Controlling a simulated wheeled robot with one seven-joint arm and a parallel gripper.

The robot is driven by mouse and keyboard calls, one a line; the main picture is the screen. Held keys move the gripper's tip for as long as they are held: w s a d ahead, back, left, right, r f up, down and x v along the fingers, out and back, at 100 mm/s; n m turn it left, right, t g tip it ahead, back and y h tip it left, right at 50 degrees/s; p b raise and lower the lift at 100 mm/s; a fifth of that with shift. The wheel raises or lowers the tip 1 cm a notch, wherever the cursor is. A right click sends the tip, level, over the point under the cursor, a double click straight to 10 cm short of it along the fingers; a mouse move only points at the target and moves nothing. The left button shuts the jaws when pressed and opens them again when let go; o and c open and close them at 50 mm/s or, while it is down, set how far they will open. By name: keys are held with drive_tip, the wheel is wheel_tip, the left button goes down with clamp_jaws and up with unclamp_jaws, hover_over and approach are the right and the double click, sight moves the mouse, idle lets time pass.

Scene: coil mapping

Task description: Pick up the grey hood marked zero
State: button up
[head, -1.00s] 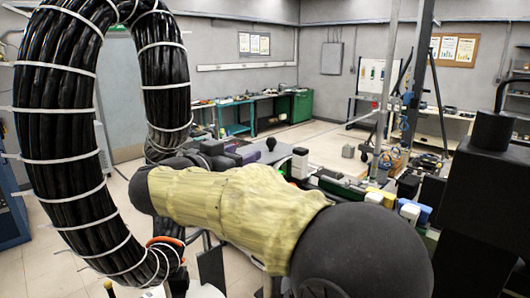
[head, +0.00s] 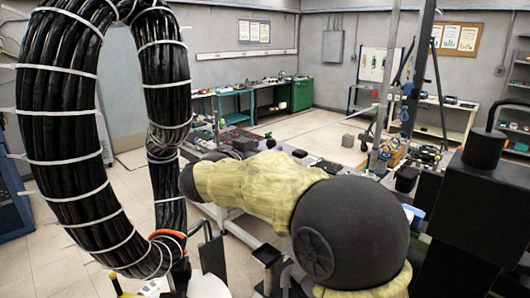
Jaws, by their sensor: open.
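I cannot make out a grey hood marked zero in the head view. My arm, in a yellowish cloth sleeve with dark round joints, crosses the middle and lower right and hides much of the workbench (head: 238,213) behind it. My gripper cannot be made out; the far end of the arm is hidden or merges with dark shapes near the bench.
A thick black cable loop with white ties fills the left side. A teal table (head: 237,108) and green cabinet (head: 302,93) stand along the back wall. A grey block (head: 348,140) sits on open floor. A whiteboard (head: 374,62) and shelves stand at right.

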drive_tip(key=shift+x, duration=1.05)
drive_tip(key=shift+s, duration=0.1)
clamp_jaws()
drive_tip(key=shift+r, duration=0.15)
wheel_tip(320, 180, up, 10)
drive_tip(key=b, duration=0.1)
idle(0.3)
